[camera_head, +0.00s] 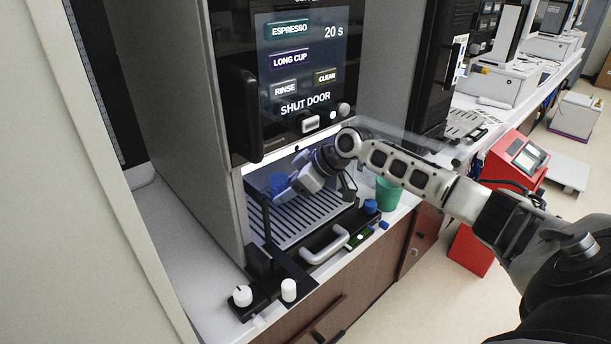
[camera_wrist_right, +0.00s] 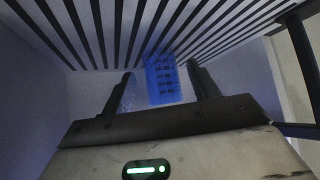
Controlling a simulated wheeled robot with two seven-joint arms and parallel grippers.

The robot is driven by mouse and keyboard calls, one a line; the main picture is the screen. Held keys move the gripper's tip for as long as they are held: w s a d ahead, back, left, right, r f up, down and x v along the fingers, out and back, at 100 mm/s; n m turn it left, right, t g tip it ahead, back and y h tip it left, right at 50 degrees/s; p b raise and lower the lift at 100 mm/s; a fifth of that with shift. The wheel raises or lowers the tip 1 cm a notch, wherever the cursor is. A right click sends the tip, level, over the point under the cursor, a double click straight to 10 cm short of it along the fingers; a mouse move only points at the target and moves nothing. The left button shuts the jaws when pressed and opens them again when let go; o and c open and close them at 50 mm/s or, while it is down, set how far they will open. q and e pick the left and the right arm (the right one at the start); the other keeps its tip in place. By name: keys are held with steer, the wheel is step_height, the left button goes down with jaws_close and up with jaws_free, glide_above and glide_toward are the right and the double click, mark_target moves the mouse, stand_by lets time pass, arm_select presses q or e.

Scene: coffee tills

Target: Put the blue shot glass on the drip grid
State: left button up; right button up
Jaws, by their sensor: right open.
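The blue shot glass (camera_head: 278,182) is inside the coffee machine's bay, at the back of the slatted drip grid (camera_head: 300,219). My right gripper (camera_head: 290,190) reaches into the bay from the right, beside the glass, and partly covers it. In the right wrist view the blue glass (camera_wrist_right: 163,82) lies between the two open fingers (camera_wrist_right: 162,84), with a gap on each side. The slats of the grid (camera_wrist_right: 210,30) fill the top of that view, and one end of the glass overlaps them. Whether its base rests flat on the grid is hard to tell. My left gripper is not in view.
The machine's panel (camera_head: 305,70) reads "SHUT DOOR" above the bay. A grey handle (camera_head: 325,244) and white knobs (camera_head: 243,296) are at the front. A green cup (camera_head: 388,193) stands right of the bay. A red till (camera_head: 514,160) stands farther right.

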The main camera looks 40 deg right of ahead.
arm_select(q)
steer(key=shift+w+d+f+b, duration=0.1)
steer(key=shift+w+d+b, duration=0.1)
steer(key=shift+b, duration=0.45)
arm_select(e)
steer(key=v, duration=1)
steer(key=shift+s+r, duration=0.2)
steer(key=shift+r, duration=0.1)
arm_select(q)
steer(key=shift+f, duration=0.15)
